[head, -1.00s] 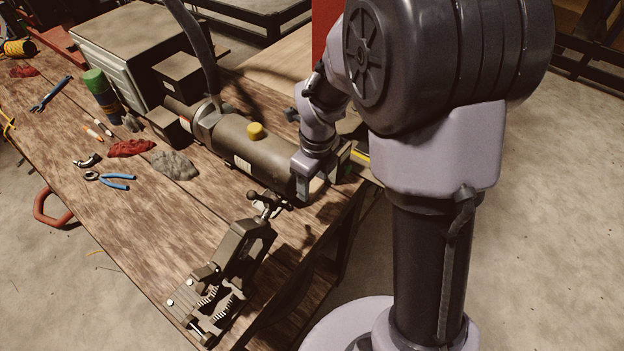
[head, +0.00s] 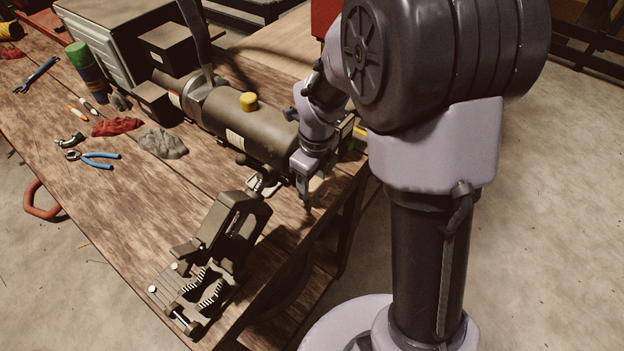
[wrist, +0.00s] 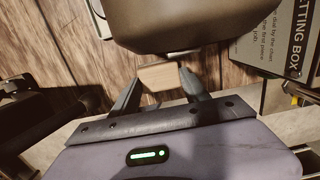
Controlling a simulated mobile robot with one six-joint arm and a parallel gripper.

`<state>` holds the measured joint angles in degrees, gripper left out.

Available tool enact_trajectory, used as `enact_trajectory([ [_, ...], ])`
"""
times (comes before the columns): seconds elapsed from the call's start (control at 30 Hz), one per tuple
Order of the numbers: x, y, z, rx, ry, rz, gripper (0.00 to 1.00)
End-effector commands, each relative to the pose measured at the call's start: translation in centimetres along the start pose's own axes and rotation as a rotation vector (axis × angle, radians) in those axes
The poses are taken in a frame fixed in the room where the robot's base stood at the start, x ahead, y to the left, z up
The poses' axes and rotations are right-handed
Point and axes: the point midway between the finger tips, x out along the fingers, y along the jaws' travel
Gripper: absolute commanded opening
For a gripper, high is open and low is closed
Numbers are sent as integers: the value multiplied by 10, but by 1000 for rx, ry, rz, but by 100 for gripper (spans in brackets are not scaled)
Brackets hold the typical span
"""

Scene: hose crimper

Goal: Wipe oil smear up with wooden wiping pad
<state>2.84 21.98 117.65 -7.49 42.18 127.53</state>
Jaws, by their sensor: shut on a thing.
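The wooden wiping pad (wrist: 160,77) is a small pale block between the fingertips of my gripper (wrist: 162,84) in the wrist view. The gripper is shut on it. In the head view my gripper (head: 304,196) points down over the near right edge of the workbench, beside the end of the dark cylinder; the pad cannot be made out there. I cannot pick out the oil smear for certain. Dark patches on the wood near the gripper could be shadow or oil. I cannot tell whether the pad touches the bench.
The dark cylinder (head: 250,128) with a yellow cap lies just behind the gripper and looms close in the wrist view (wrist: 185,22). A dark vise (head: 220,250) stands in front on the wooden bench (head: 150,212). Pliers (head: 92,158), a grey rag (head: 162,142) and a red rag (head: 117,126) lie left.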

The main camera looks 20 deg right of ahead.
Motion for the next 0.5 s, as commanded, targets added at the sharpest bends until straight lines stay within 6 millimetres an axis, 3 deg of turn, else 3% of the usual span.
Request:
enact_trajectory([
  [0.5,6,0,0,0,0,0,0],
])
